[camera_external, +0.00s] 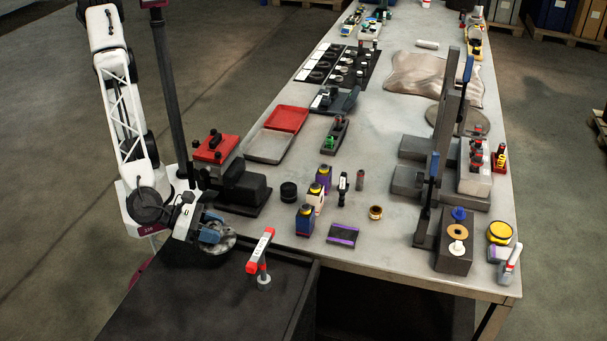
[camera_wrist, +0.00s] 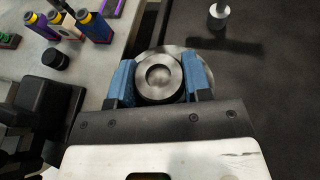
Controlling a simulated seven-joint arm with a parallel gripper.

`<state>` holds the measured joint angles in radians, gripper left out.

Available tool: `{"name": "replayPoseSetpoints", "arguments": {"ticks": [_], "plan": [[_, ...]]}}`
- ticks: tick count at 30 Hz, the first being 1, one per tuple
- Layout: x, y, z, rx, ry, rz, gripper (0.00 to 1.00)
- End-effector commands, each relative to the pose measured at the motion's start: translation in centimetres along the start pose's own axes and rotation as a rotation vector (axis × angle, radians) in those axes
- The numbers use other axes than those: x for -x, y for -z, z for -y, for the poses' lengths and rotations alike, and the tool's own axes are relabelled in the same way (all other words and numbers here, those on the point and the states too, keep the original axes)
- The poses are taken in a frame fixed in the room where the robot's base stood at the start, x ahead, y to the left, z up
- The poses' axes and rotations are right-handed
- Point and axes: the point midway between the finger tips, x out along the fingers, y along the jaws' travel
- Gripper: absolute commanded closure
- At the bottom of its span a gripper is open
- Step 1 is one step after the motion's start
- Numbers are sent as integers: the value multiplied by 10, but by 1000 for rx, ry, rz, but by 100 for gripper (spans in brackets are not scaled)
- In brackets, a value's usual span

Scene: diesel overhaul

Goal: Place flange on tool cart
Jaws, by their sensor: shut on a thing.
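The flange is a round grey metal disc with a raised hub and a central hole. It shows in the wrist view (camera_wrist: 158,76) between the blue fingers of my gripper (camera_wrist: 160,66), which are shut on the hub. In the external view my gripper (camera_external: 208,232) points down and holds the flange (camera_external: 218,246) at the back edge of the tool cart's dark top (camera_external: 185,300). I cannot tell if the flange touches the cart top. The cart top also shows in the wrist view (camera_wrist: 270,95), right of the flange.
A red-and-white T-handled tool (camera_external: 262,255) stands on the cart's right part. The grey workbench (camera_external: 390,245) adjoins the cart, with a black-based red device (camera_external: 238,188), small bottles (camera_external: 305,220) and a black cap (camera_external: 288,191) near. The cart's front left is clear.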

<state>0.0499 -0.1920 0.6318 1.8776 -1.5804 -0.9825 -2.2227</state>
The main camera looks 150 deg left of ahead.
Motion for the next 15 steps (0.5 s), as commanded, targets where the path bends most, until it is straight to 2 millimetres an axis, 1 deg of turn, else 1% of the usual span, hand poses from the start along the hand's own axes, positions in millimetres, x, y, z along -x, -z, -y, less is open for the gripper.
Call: {"name": "replayPoseSetpoints", "arguments": {"ticks": [1, 3, 15], "plan": [[11, 4, 4, -1, 6, 1, 94], [24, 10, 7, -1, 7, 1, 94], [95, 45, 20, -6, 18, 0, 94]]}}
